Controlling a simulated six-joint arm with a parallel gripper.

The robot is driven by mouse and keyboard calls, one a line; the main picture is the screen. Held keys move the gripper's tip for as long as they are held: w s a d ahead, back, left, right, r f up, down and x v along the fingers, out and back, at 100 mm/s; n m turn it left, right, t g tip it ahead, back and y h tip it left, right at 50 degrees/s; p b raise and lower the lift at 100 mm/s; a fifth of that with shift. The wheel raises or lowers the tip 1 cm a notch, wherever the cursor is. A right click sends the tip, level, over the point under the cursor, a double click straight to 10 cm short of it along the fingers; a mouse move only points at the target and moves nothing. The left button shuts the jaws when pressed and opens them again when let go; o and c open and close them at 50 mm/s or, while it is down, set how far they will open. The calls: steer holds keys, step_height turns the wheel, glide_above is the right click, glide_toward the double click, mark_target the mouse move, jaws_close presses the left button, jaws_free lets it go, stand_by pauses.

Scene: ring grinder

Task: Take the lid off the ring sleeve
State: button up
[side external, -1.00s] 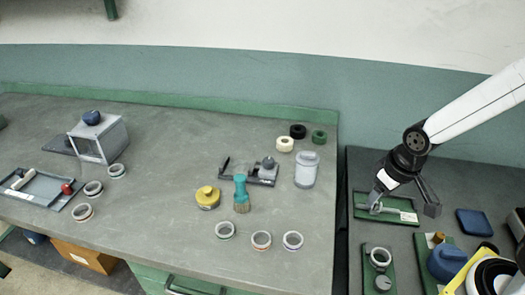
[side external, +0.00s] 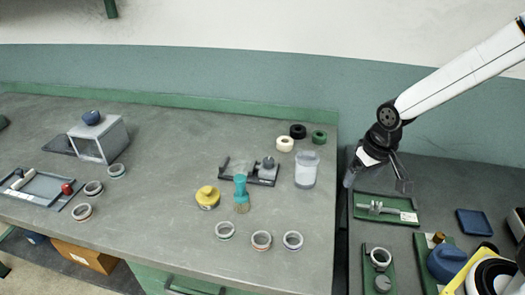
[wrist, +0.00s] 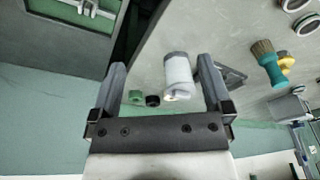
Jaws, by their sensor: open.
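A pale, translucent cylinder (side external: 305,174) stands upright near the right end of the long grey bench. It looks like the ring sleeve, with a grey lid (side external: 308,156) on top. In the wrist view the cylinder (wrist: 178,75) appears between my fingers in the picture, but at a distance beyond them. My gripper (side external: 377,182) is open and empty.
Cream, black and green rolls (side external: 298,132) stand behind the cylinder. A dark fixture (side external: 262,174), teal brush (side external: 240,187) and yellow pot (side external: 208,197) are to its left. Several rings (side external: 292,240) lie in front. A green tray (side external: 385,209) holding a metal tool is below my gripper.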

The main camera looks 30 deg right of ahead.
mark_target(308, 153)
steer(key=w+r+m, duration=0.1)
steer(key=w+m, duration=0.1)
steer(key=w, duration=0.4)
steer(key=w+r+m+g, duration=0.1)
steer(key=w+m, duration=0.1)
steer(key=w, duration=0.4)
steer(key=w+r+m+g, duration=0.1)
steer(key=w+m, duration=0.2)
steer(key=w, duration=0.3)
steer(key=shift+f, duration=0.1)
steer(key=shift+f, duration=1.3)
steer(key=shift+w+f, duration=0.15)
steer(key=shift+f, duration=2.45)
steer(key=c, duration=1.3)
steer(key=shift+r, duration=0.2)
